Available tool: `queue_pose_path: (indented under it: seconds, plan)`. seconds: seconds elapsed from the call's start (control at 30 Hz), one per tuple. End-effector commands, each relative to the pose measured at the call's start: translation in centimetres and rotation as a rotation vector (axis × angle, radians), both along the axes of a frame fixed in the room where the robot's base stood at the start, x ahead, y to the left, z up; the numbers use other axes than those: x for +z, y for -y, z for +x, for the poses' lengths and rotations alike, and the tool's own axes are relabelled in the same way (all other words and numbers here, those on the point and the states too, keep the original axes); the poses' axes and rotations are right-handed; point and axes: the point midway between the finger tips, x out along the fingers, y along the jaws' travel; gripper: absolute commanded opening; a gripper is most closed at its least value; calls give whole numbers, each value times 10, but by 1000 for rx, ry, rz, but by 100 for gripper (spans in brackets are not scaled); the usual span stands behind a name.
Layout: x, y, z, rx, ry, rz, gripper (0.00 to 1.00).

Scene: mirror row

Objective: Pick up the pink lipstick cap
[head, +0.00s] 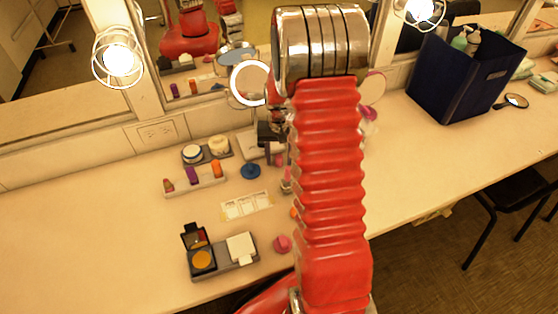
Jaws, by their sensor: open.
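My gripper (273,160) is dark and hangs down left of my red arm, its jaws open above the counter. A small upright pinkish item (286,186) stands just below and right of the jaws, beside the arm. It may be the pink lipstick cap, but it is too small to be sure. I cannot tell whether the jaws are around it or behind it. A low round pink thing (282,244) lies nearer on the counter. My arm hides part of the counter.
A two-part palette (222,268) lies at the front. A white card strip (246,206) and a blue round stand (250,171) lie near the middle. Jars sit on a dark tray (222,155). A navy bin (463,80) stands at right. The counter's left side is clear.

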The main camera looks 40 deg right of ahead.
Motion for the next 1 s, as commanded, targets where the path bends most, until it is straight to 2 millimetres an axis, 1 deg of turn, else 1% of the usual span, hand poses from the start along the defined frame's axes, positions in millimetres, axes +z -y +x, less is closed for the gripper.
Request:
queue_pose_path:
  seconds: [0.4, 1.0]
  plan:
    - [0, 0, 0, 0, 0, 0, 44]
    - [0, 0, 0, 0, 0, 0, 2]
